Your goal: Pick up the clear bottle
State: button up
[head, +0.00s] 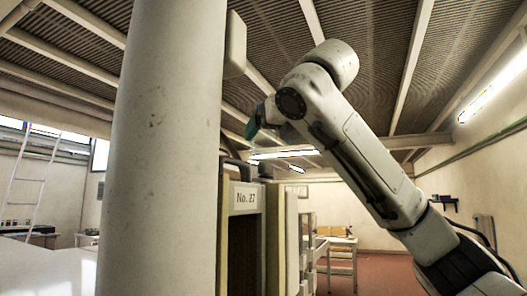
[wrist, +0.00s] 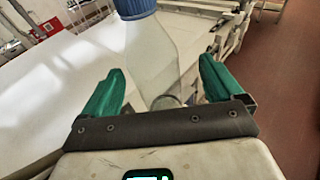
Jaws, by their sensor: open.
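The clear bottle (wrist: 152,58) with a blue cap (wrist: 134,8) is in the upper middle of the wrist view, its cap cut by the top edge. My gripper (wrist: 162,70) is open, with one green finger on each side of the bottle's lower part. Gaps show between the bottle and both fingers. I cannot tell how far the bottle lies between the fingers in depth. In the head view, only a bit of green of my gripper (head: 255,122) shows at the arm's raised end.
A white surface (wrist: 70,65) spreads behind the bottle in the wrist view, with red floor (wrist: 285,75) at right. In the head view, a housing marked "No. 27" (head: 245,199) stands near the middle, and a shelf rack (head: 342,262) stands behind it.

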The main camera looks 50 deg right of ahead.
aim_at(260, 142)
jog(key=x, duration=0.1)
jog(key=p+x, duration=0.1)
jog(key=x, duration=0.1)
jog(key=p+x, duration=0.1)
jog(key=shift+w+a+r, duration=0.2)
jog(key=shift+w, duration=0.3)
jog(key=shift+w+d+f, duration=0.2)
jog(key=shift+w, duration=0.15)
jog(key=c, duration=1.3)
